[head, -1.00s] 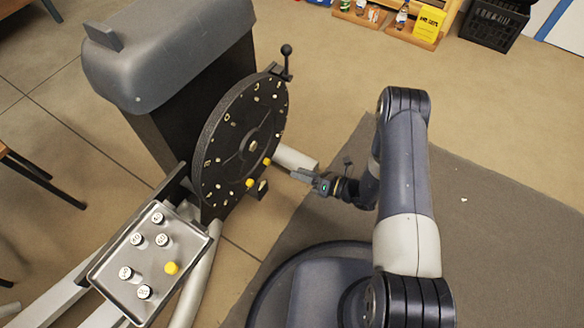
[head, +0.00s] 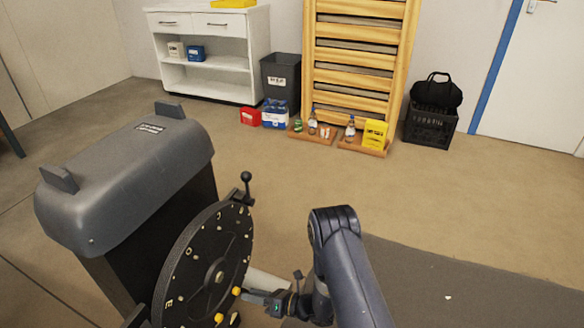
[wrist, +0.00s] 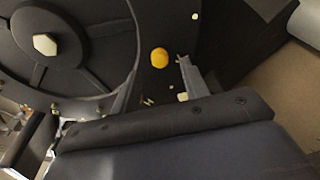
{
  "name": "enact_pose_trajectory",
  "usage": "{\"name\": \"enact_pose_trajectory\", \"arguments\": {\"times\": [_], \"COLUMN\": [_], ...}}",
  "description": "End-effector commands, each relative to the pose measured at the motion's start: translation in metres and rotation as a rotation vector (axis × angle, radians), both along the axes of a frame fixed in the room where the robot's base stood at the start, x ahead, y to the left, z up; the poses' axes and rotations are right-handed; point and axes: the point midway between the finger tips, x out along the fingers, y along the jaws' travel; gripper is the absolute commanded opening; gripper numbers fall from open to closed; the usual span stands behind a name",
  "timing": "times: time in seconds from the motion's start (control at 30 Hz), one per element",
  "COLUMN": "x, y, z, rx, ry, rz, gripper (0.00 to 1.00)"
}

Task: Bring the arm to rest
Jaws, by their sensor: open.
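My arm (head: 345,262) reaches down from the lower middle of the head view. My gripper (head: 258,297) is at its end, close to the right side of the black disc (head: 197,262) of the machine. It is open and I see nothing held in it. A yellow cap (head: 236,291) on the disc is close to the fingertips. In the wrist view one grey finger (wrist: 188,78) shows beside a yellow cap (wrist: 159,58), with a small gap between them. The other finger is hard to make out there.
The grey machine housing (head: 125,175) stands left of the disc, and a black-knobbed lever (head: 246,188) rises at its rim. A dark mat (head: 455,287) lies at the right. Open floor (head: 300,175) separates the machine from the wooden rack (head: 360,60), shelf unit (head: 212,50) and black crate (head: 430,126).

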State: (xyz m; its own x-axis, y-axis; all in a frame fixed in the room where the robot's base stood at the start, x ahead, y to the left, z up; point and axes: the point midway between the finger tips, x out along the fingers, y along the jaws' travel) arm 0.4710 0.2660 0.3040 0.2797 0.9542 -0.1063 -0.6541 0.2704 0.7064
Motion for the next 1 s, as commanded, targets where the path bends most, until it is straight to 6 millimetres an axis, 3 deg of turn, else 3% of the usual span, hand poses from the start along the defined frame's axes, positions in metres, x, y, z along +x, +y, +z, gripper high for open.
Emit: {"name": "enact_pose_trajectory", "arguments": {"times": [0.1,0.3,0.77,1.0], "x": [0.004,0.01,0.008,0.002], "y": [0.019,0.035,0.029,0.003], "z": [-0.004,-0.004,-0.003,0.002], "rx": [0.0,0.001,0.0,-0.001], "ry": [-0.001,0.0,0.001,0.003], "rz": [0.004,0.0,-0.001,-0.006], "gripper": [0.43,0.43,0.43,0.43]}}
